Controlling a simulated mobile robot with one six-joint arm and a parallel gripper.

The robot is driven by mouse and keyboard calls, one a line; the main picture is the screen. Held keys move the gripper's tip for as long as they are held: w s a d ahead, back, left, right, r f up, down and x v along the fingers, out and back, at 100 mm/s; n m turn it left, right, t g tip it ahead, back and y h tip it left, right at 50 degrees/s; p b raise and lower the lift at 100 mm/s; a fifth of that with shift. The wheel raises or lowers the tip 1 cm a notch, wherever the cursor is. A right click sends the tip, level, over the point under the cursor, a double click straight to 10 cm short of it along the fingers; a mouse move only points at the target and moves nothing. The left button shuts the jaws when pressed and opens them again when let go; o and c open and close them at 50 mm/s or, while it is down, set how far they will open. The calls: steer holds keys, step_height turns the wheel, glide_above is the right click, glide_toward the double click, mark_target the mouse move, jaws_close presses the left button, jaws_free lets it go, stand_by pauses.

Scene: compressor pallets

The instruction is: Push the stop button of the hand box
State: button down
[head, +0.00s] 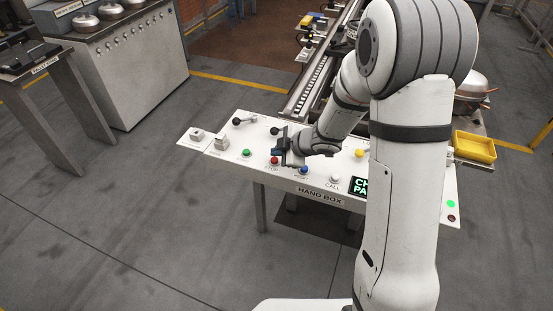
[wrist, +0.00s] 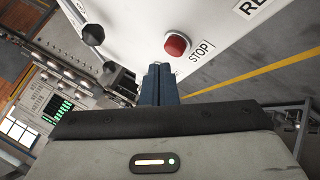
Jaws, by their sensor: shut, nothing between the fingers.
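The hand box (head: 320,196) is a white sloped panel on legs. Its red stop button (head: 274,160) sits between a green button (head: 246,152) and a blue button (head: 304,169). In the wrist view the red stop button (wrist: 177,45) shows beside its "STOP" label, just beyond my fingertips and slightly to the right. My gripper (head: 281,148) is over the panel close to the stop button; its dark fingers (wrist: 160,72) are together and empty. I see a gap between the fingertips and the button in the wrist view, but its depth is hard to judge.
Black-knobbed levers (head: 237,121) stand behind the buttons, and a yellow knob (head: 360,153) is to the right. A white call button (head: 335,178) and a lit screen (head: 358,188) lie farther right. Floor is clear at left.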

steer(key=shift+f, duration=0.1)
stand_by(0.3)
steer(key=shift+w+f, duration=0.1)
steer(key=shift+f, duration=0.25)
steer(key=shift+f+b, duration=0.55)
steer(key=shift+b, duration=0.05)
stand_by(0.6)
steer(key=shift+r, duration=0.15)
steer(key=shift+r+p, duration=0.85)
steer(key=shift+p, duration=0.2)
steer(key=shift+r, duration=0.1)
step_height(320, 180, up, 5)
steer(key=p, duration=0.5)
stand_by(0.4)
